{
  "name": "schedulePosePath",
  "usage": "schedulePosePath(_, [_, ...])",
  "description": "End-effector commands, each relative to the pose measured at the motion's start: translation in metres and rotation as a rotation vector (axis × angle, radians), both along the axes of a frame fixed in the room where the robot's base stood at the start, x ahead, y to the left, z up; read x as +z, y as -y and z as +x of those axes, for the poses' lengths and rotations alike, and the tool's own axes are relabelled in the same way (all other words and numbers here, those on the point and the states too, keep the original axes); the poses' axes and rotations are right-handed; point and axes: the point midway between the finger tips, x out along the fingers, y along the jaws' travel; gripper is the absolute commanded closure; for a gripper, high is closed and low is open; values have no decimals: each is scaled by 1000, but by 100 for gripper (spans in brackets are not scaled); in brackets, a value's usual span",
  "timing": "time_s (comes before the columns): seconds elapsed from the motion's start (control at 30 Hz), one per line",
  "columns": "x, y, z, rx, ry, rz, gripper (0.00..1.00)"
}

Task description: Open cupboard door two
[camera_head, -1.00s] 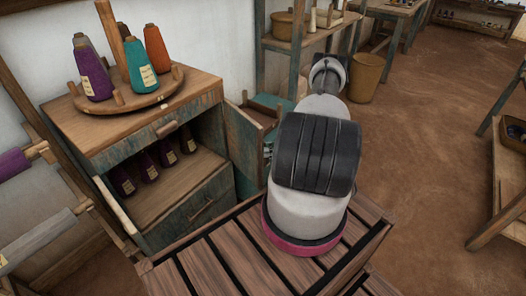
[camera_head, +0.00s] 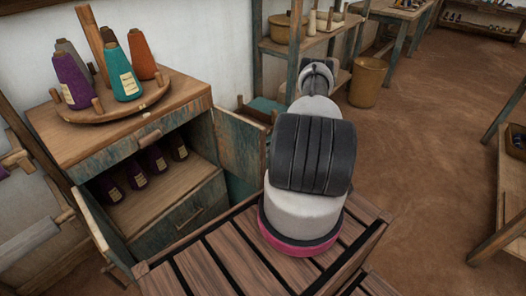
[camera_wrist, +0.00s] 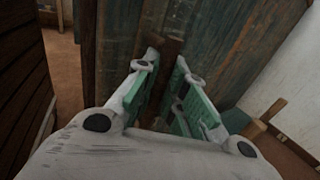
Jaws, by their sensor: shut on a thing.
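The cupboard (camera_head: 150,238) stands at the left with its compartment open to view. Its right-hand door (camera_head: 240,150) stands swung out from the side, with its teal-grey face showing. Its left-hand door (camera_head: 98,225) also stands out, seen nearly edge-on. I cannot tell from any label which is door two. In the wrist view my gripper (camera_wrist: 166,90) has its green-padded fingers closed around a brown upright handle (camera_wrist: 172,50) on a weathered teal door board (camera_wrist: 235,45). In the head view my arm hides the gripper and the handle.
A round wooden stand (camera_head: 110,112) with several yarn cones is on the cupboard top. Purple cones (camera_head: 156,158) stand inside, above a drawer (camera_head: 180,218). A shelf (camera_head: 280,75) and a basket (camera_head: 367,82) are behind. Open earth floor (camera_head: 430,150) lies to the right.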

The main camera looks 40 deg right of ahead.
Motion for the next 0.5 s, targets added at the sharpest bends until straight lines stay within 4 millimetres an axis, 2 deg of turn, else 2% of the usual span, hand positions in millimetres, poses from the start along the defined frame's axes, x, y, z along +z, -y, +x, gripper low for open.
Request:
schedulePosePath(0.03, [8, 0, 5, -1, 12, 12, 100])
schedulePosePath(0.07, [8, 0, 5, -1, 12, 13, 86])
schedulePosePath(0.17, [8, 0, 5, -2, 13, 12, 68])
schedulePosePath(0.5, [8, 2, 4, -3, 12, 12, 66])
